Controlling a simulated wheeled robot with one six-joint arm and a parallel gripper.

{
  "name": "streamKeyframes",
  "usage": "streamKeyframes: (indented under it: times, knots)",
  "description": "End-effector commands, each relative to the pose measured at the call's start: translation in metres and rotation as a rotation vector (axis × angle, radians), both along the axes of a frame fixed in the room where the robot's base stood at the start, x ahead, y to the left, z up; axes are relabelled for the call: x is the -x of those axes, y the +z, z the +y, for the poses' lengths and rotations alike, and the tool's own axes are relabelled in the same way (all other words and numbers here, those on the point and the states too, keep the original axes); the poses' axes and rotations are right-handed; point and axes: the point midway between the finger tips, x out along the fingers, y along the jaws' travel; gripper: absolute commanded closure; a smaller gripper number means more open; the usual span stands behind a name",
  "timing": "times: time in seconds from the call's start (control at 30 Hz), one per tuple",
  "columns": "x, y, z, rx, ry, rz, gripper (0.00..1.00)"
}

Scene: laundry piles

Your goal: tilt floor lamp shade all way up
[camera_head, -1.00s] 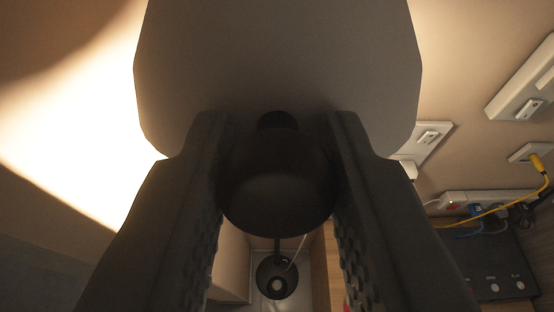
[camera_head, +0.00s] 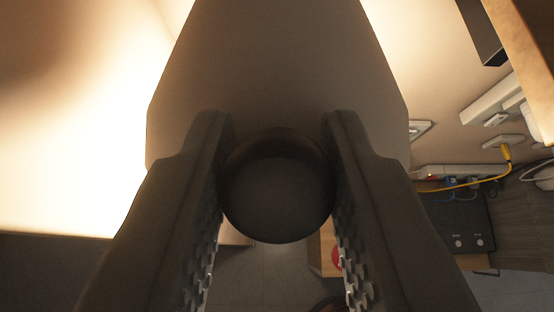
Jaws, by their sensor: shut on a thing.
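A dark round knob or joint (camera_head: 277,195) sits at the shade's near end. My gripper (camera_head: 280,170) has one dark finger on each side of this round part and is shut on it. Bright lamp light falls on the wall at the left. The lamp's pole and base are hidden behind the round part and my fingers.
A black box with cables (camera_head: 465,222) and a power strip lie at the right. Wall sockets (camera_head: 490,110) and a wooden edge (camera_head: 525,50) are at the upper right. A wooden piece (camera_head: 323,250) and a red item show below between the fingers.

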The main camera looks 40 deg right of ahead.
Motion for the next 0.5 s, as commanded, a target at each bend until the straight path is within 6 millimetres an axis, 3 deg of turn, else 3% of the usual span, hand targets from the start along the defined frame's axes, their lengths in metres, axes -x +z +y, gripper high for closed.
streamKeyframes:
  times: [0.2, 0.5]
  knots:
    - [-0.005, 0.019, -0.01, 0.0, -0.002, -0.002, 1.0]
    - [-0.013, 0.031, -0.017, 0.001, -0.002, 0.0, 1.0]
